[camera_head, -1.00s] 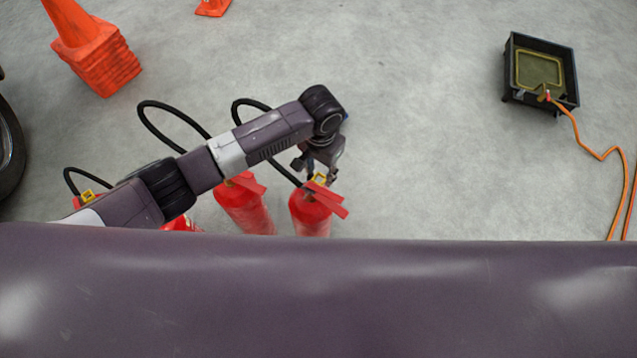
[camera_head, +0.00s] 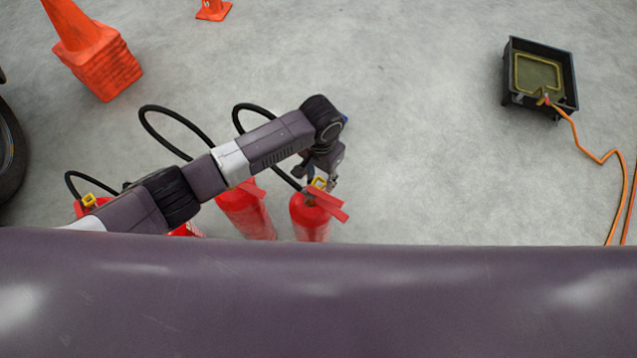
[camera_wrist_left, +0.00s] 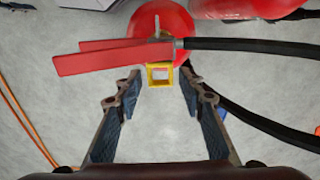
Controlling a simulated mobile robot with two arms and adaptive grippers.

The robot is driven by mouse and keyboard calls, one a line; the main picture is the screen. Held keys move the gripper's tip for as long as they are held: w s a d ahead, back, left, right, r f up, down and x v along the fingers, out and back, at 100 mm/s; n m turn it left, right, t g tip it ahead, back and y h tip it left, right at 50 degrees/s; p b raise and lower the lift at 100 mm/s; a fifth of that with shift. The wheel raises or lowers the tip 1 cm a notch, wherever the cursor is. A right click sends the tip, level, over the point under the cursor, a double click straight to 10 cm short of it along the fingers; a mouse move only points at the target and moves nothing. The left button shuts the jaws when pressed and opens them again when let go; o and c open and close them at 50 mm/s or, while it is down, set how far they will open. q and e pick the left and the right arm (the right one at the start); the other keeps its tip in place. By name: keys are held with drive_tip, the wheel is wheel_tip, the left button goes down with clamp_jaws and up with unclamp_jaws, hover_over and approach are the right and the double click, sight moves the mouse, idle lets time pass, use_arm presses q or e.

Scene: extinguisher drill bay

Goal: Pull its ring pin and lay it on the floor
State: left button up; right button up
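A red fire extinguisher (camera_head: 310,222) stands rightmost of the extinguishers, with red lever handles and a black hose. A small yellow piece (camera_head: 319,183) shows at its valve; it also shows in the left wrist view (camera_wrist_left: 160,74). I cannot make out the pin itself clearly. My left gripper (camera_head: 316,178) is at the extinguisher's head. In the left wrist view its two fingers (camera_wrist_left: 160,84) are spread, one on each side of the yellow piece, with gaps between. My right gripper is not in view.
Another red extinguisher (camera_head: 245,212) stands close on the left, with one more (camera_head: 88,204) farther left. Orange cones (camera_head: 95,55) are at the upper left. A black tray (camera_head: 541,76) and an orange cable (camera_head: 590,152) lie at the right. The grey floor (camera_head: 430,150) between is clear.

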use_arm(q)
clamp_jaws()
drive_tip(key=shift+w, duration=0.1)
drive_tip(key=w+d+b, duration=0.1)
drive_tip(key=w, duration=0.1)
drive_tip(key=w+d+b, duration=0.1)
drive_tip(key=w+b, duration=0.1)
drive_tip(key=shift+d+f, duration=0.1)
drive_tip(key=shift+d, duration=0.3)
idle(0.6)
idle(0.4)
drive_tip(key=shift+w+d+b, duration=0.4)
drive_tip(key=shift+w+b, duration=0.2)
drive_tip(key=shift+w+d+b, duration=0.4)
drive_tip(key=shift+w+b, duration=0.15)
drive_tip(key=shift+w, duration=0.05)
